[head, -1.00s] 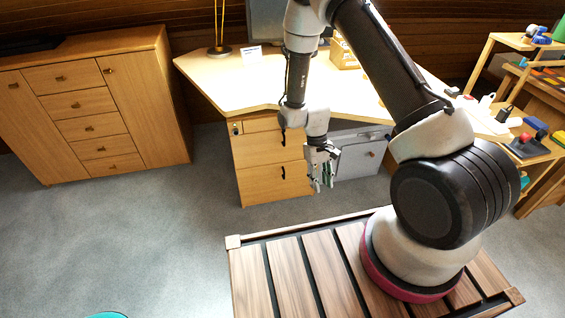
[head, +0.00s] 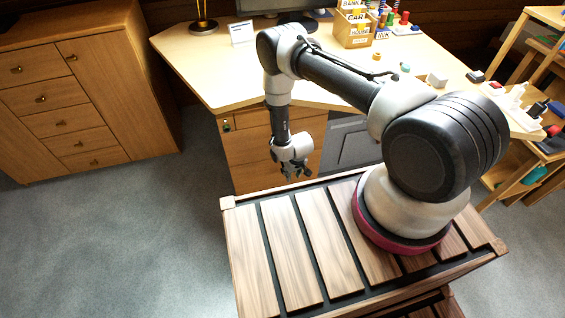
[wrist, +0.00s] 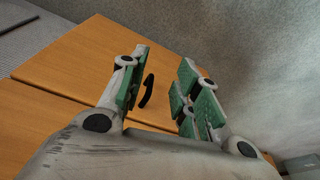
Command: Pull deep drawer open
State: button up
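In the head view, the wooden drawer unit (head: 245,146) stands under the desk, with its drawer fronts looking closed. My gripper (head: 294,172) hangs in front of its lower part and hides some of the fronts. In the wrist view, my gripper (wrist: 164,64) is open, its green-padded fingers spread apart. A black bar handle (wrist: 147,91) on a wooden drawer front (wrist: 85,60) shows between the fingers, nearer the left one. I cannot tell whether a finger touches it. A seam separates this front from another wooden front (wrist: 35,115). Which front is the deep drawer is unclear.
My slatted base lies close in front of the drawer unit. A grey cabinet (head: 350,143) stands right of the unit. The desk top (head: 215,80) holds a card box (head: 354,28) and small items. A wooden cabinet (head: 95,90) stands left; grey floor (head: 120,230) is clear there.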

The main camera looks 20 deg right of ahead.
jog(key=w+f, duration=0.2)
jog(key=w+a+f+t, duration=0.1)
jog(key=w+f, duration=0.1)
jog(key=w, duration=0.1)
jog(key=w+f+t, duration=0.1)
jog(key=w+f, duration=0.1)
jog(key=w, duration=0.1)
jog(key=shift+a+y, duration=0.3)
grip_shut()
